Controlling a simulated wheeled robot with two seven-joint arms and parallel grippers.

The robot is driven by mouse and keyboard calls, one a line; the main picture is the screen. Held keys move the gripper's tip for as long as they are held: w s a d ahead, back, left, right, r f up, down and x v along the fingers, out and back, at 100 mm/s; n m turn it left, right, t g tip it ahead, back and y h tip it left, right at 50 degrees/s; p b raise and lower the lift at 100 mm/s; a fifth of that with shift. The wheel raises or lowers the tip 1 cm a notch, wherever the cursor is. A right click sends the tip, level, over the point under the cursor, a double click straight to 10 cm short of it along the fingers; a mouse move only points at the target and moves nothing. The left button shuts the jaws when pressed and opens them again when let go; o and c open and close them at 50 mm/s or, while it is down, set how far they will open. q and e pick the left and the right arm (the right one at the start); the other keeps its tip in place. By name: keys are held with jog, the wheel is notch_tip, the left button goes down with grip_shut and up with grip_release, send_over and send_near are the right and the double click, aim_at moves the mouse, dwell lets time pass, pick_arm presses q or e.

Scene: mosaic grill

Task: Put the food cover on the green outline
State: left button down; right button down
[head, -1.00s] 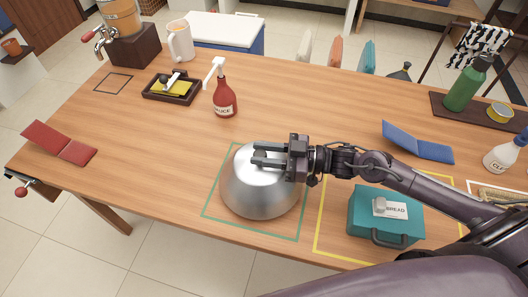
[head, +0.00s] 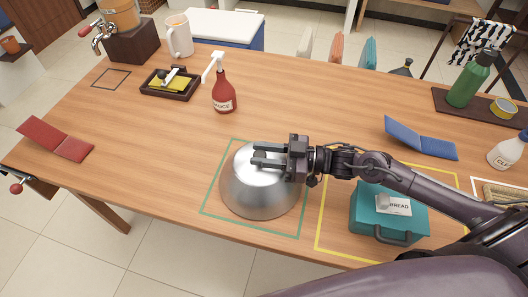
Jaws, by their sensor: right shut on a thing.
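The food cover (head: 257,197) is a shiny silver dome in the middle of the head view. It is upright and stands within the green outline (head: 210,190) on the table, as far as I can see. The outline's corners show around it, and the cover and my arm hide part of its right side. My right gripper (head: 262,157) is at the top of the dome, shut on the cover's dark knob. Whether the rim touches the wood is hard to tell. My left gripper is not in view.
A teal bread box (head: 365,215) stands right of the cover inside a yellow outline (head: 320,225), under my right arm. A red sauce bottle (head: 223,98) stands behind the cover. A blue folded card (head: 420,145) lies at the right.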

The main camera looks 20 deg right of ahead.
jog(key=shift+f, duration=0.2)
jog(key=c, duration=1)
grip_release()
jog(key=shift+f, duration=0.1)
